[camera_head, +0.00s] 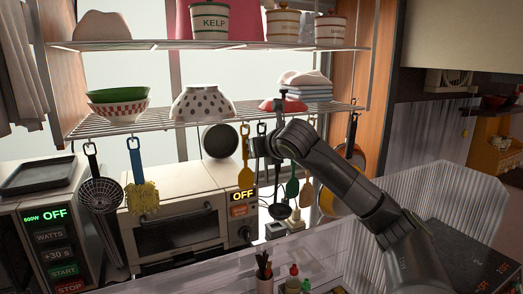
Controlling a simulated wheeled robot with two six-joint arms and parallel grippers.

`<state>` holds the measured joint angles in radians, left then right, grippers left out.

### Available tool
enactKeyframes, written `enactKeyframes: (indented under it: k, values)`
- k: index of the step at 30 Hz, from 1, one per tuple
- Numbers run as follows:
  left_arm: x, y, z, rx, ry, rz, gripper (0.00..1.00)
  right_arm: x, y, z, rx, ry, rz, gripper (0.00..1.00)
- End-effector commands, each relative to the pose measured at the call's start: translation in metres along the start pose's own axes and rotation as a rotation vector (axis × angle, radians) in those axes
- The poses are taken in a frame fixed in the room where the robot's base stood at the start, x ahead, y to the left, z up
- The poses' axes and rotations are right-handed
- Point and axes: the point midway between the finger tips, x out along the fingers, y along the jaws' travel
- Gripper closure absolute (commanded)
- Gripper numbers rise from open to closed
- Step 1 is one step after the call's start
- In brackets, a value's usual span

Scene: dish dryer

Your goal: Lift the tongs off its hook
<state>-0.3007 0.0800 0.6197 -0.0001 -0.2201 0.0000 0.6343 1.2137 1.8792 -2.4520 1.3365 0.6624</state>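Several utensils hang in a row from the front edge of the lower wire shelf (165,121). I cannot clearly pick out the tongs among them; they may be hidden behind my arm. My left gripper is not in view.
A ladle (280,210) and green spatula (292,188) hang below my wrist, pans (355,156) to the right. Bowls (203,102) stand on the shelf above a toaster oven (178,232).

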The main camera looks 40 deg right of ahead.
Motion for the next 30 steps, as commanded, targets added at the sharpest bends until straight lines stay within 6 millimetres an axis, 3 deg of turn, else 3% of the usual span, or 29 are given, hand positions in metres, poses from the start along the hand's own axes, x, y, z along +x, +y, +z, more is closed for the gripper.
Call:
enactKeyframes:
  k: [9, 17, 30]
  values:
    - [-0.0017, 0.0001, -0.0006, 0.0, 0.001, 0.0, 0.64, 0.004, 0.0001, -0.001, -0.002, 0.001, 0.0, 0.67]
    - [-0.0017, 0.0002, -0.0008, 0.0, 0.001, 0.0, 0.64, 0.0038, 0.0001, -0.0008, -0.001, 0.001, 0.0, 1.0]
    - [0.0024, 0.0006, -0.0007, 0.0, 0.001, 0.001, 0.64, 0.0026, 0.0001, 0.0029, 0.0, -0.002, 0.0, 1.0]
